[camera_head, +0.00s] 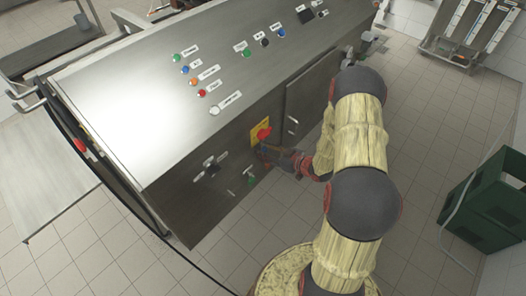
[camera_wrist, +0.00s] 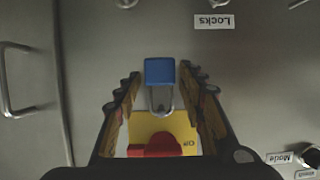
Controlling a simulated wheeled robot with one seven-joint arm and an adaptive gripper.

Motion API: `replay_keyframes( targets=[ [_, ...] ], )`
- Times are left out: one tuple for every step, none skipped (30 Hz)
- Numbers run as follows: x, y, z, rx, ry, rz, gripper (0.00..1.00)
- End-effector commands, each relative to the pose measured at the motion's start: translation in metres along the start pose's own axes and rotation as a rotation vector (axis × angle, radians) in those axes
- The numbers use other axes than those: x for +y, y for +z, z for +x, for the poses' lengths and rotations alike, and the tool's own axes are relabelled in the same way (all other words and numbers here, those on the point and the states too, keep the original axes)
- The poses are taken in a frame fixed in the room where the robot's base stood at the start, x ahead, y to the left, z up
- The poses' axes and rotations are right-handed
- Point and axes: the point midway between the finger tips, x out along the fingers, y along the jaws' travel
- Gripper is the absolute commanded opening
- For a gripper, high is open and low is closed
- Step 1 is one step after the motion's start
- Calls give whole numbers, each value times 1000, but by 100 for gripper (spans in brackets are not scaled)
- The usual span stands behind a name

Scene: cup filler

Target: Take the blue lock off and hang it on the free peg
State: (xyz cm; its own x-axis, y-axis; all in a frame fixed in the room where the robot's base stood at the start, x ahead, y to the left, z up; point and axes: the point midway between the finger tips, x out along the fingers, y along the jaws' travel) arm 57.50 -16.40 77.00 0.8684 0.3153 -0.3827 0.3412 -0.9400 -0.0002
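The blue lock (camera_wrist: 160,72) hangs by its grey shackle at the red switch (camera_wrist: 158,146) on a yellow plate (camera_wrist: 140,128). The wrist view looks upside down, with the lock above the switch. My gripper (camera_wrist: 160,76) is open, with one finger on each side of the lock and a gap on both sides. In the head view my gripper (camera_head: 277,155) is in front of the panel, beside the red switch (camera_head: 264,134), and largely hides the lock. A "Locks" label (camera_wrist: 214,22) lies near metal pegs (camera_wrist: 204,2) cut off by the top edge.
A small green item (camera_head: 252,181) shows low on the panel below the switch. A black-centred rotary handle (camera_head: 210,164) sits left of it. A door handle (camera_head: 292,126) is to the right. Coloured buttons (camera_head: 194,82) line the sloped top. A green crate (camera_head: 488,205) stands on the floor at right.

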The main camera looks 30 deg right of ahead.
Motion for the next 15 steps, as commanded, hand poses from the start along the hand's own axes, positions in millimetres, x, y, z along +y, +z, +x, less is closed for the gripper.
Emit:
replay_keyframes(
  targets=[
    [0, 0, 0, 0, 0, 0, 35],
    [0, 0, 0, 0, 0, 0, 33],
    [0, 0, 0, 0, 0, 0, 31],
    [0, 0, 0, 0, 0, 0, 29],
    [0, 0, 0, 0, 0, 0, 28],
    [0, 0, 0, 0, 0, 0, 25],
    [0, 0, 0, 0, 0, 0, 24],
    [0, 0, 0, 0, 0, 0, 22],
    [0, 0, 0, 0, 0, 0, 20],
    [0, 0, 0, 0, 0, 0, 18],
    [0, 0, 0, 0, 0, 0, 16],
    [0, 0, 0, 0, 0, 0, 14],
    [0, 0, 0, 0, 0, 0, 12],
    [0, 0, 0, 0, 0, 0, 11],
    [0, 0, 0, 0, 0, 0, 8]
  ],
)
